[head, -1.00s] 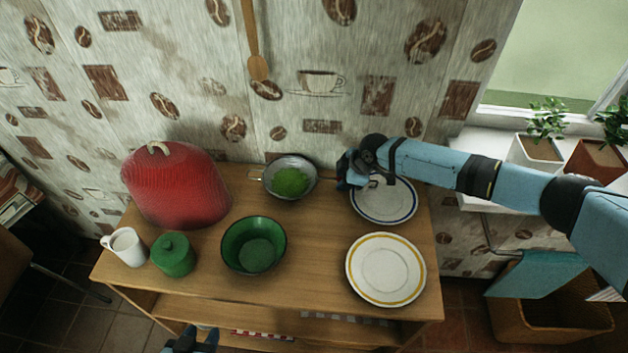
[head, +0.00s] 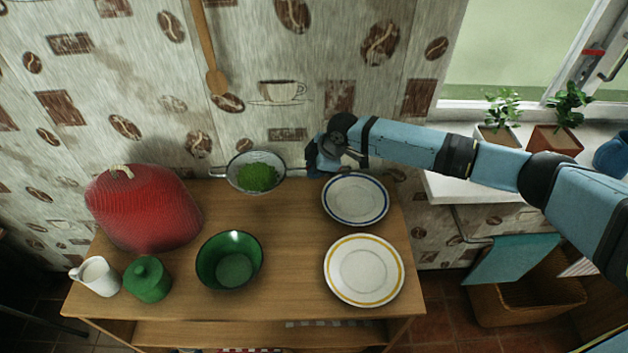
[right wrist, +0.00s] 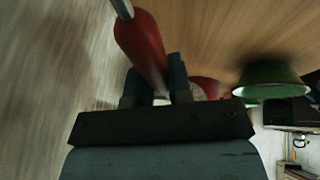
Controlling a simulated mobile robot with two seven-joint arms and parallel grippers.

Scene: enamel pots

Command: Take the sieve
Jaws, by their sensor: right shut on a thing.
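The gripper hides part of the handle. My left gripper is out of view.
A blue-rimmed plate (head: 355,200) lies just below my right gripper, a yellow-rimmed plate (head: 364,270) nearer. The wall is close behind.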

